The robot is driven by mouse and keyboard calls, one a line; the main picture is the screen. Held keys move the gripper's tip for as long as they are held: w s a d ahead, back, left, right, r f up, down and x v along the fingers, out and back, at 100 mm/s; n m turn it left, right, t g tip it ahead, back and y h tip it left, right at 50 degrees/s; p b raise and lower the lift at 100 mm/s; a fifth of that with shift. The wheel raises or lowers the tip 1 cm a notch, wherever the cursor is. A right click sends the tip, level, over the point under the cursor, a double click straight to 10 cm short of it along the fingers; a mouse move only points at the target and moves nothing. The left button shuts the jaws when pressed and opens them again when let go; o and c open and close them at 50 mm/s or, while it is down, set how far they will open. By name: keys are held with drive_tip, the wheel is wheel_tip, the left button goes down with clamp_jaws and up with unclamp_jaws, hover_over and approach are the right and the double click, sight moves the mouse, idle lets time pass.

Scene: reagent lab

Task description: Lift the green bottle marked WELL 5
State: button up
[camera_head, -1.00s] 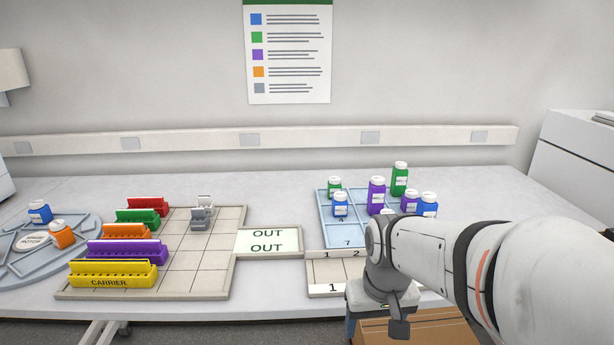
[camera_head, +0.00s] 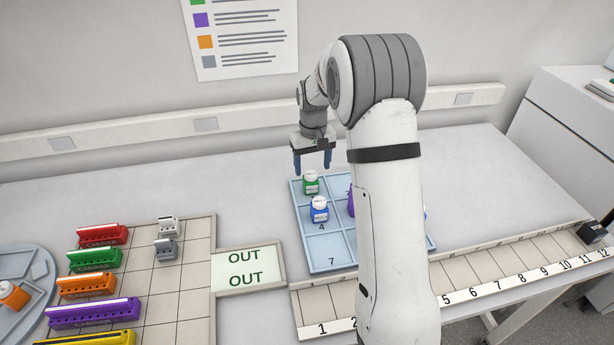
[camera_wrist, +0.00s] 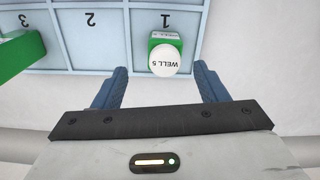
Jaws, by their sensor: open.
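The green bottle marked WELL 5 (camera_wrist: 165,56) has a white cap and stands in compartment 1 of the blue tray. In the wrist view its label reads WELL 5 and it lies just ahead of the fingertips, roughly between them. In the head view the green bottle (camera_head: 311,184) stands upright at the tray's back left. My gripper (camera_head: 312,170) is above and slightly behind it, pointing down. The blue fingers (camera_wrist: 154,77) are spread apart with nothing between them.
The blue tray (camera_head: 326,245) also holds a blue bottle (camera_head: 320,210) in front of the green one, and a purple bottle (camera_head: 351,203) partly behind my arm. Coloured carriers (camera_head: 92,312) stand at left. The wall is behind.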

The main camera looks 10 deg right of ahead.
sight(311, 174)
drive_tip(key=f, duration=0.2)
drive_tip(key=f+p, duration=0.1)
drive_tip(key=f, duration=0.3)
drive_tip(key=shift+s+a+p, duration=0.2)
drive_tip(key=shift+a+p, duration=0.05)
drive_tip(key=shift+p, duration=0.1)
drive_tip(key=shift+c, duration=0.4)
drive_tip(key=c, duration=1)
